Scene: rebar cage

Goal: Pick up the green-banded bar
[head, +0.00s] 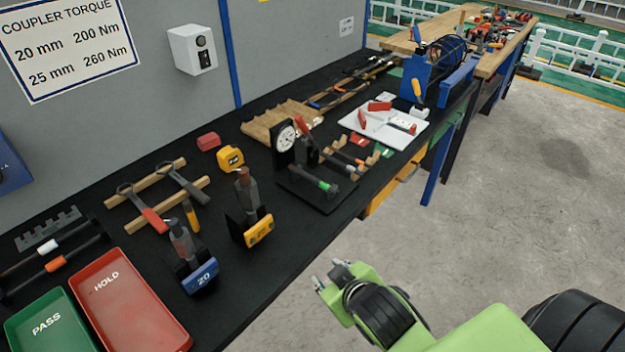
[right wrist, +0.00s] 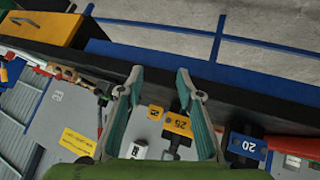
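A dark bar with a green band (head: 326,186) lies on the black base of the dial gauge stand (head: 285,140), near the bench's front edge in the head view. My right gripper (head: 329,277) is off the front of the bench, over the floor, apart from the bar. In the right wrist view its two fingers (right wrist: 159,78) are spread with nothing between them, and I cannot make out the green-banded bar there. My left gripper is in neither view.
Wooden notched rests (head: 345,167) with other bars stand right of the gauge. Yellow (head: 258,231) and blue (head: 201,275) tagged tools stand left of it. A red HOLD tray (head: 130,305) and green PASS tray (head: 48,325) lie at the near left. Floor in front is clear.

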